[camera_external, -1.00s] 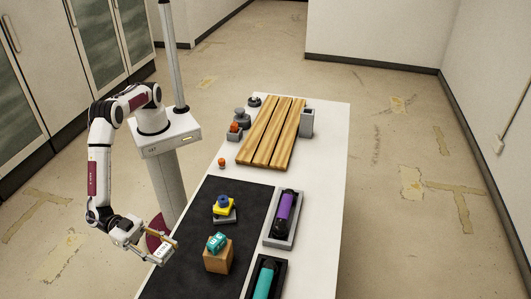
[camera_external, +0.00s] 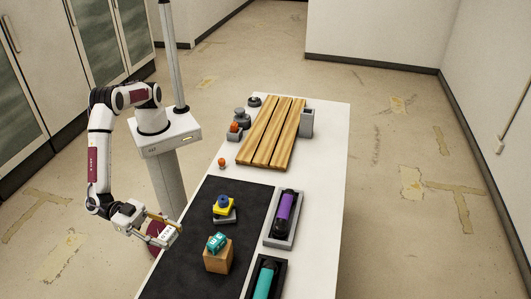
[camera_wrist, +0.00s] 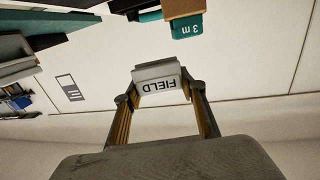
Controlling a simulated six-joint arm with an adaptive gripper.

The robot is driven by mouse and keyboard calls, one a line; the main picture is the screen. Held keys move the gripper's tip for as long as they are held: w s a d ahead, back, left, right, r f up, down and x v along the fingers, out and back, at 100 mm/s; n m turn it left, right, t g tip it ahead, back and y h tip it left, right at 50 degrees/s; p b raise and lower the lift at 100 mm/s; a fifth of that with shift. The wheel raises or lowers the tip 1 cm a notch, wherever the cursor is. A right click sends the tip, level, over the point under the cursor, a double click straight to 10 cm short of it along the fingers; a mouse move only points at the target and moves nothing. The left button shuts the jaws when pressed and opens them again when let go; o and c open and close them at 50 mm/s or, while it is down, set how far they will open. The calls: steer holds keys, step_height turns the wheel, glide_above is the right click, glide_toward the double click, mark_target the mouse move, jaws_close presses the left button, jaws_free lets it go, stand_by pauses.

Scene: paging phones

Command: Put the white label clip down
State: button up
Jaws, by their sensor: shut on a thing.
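The white label clip (camera_external: 168,238) is at the left edge of the table in the external view. In the wrist view the clip (camera_wrist: 161,84) reads FIELD upside down, and it sits between my gripper's two fingertips. My gripper (camera_wrist: 160,92) is shut on it, one finger at each side. In the external view my gripper (camera_external: 164,232) reaches in from the left, beside the black mat (camera_external: 188,262). The clip's height over the table is hard to tell.
A wooden block (camera_external: 217,258) with a teal piece (camera_external: 216,242) on top stands right of the clip. A yellow piece (camera_external: 223,208) sits behind it. Grey (camera_external: 292,232) and black (camera_external: 251,288) trays hold purple and teal cylinders. Bare mat lies between clip and block.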

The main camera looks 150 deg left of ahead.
steer(key=s+a+f+n+g+y, duration=0.1)
steer(key=s+a+n+g+y, duration=0.2)
steer(key=s+a, duration=0.95)
steer(key=n+g+y, duration=0.3)
steer(key=n+g, duration=0.1)
steer(key=g, duration=0.1)
glide_above(214, 188)
steer(key=shift+f, duration=1.6)
steer(key=shift+f, duration=2.9)
steer(key=shift+f, duration=2.1)
steer(key=shift+f, duration=0.15)
